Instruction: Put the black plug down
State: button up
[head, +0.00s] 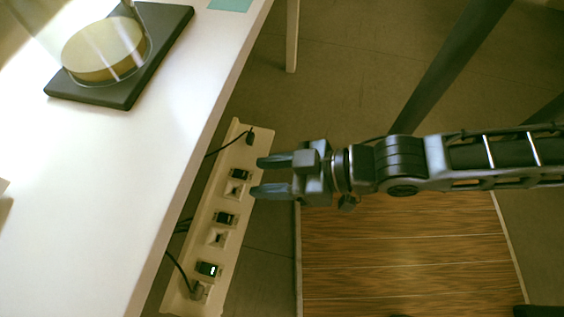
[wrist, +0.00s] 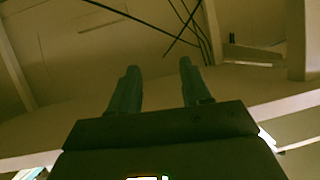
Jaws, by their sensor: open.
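The black plug (head: 250,138) is at the far end of the white power strip (head: 245,155), with its black cord running left towards the table. I cannot tell whether it sits in a socket or only rests on the strip. My gripper (head: 256,176) is open and empty, its fingers pointing left over the strip's right edge, a little nearer than the plug and apart from it. In the wrist view my gripper (wrist: 158,66) shows two spread fingers with nothing between them. I cannot make out the plug there.
The strip has several black switches, one lit (head: 208,269), and a greyish plug (head: 198,290) at its near end. A white table (head: 120,170) on the left carries a black stand with a gold disc (head: 104,48). A wooden panel (head: 410,250) lies at the lower right.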

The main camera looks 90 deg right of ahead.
notch_tip(320, 180, up, 8)
jog(key=s+a+n+t+y, duration=0.1)
jog(key=s+a+n+t, duration=0.1)
jog(key=shift+a+f, duration=0.15)
dwell(0.9)
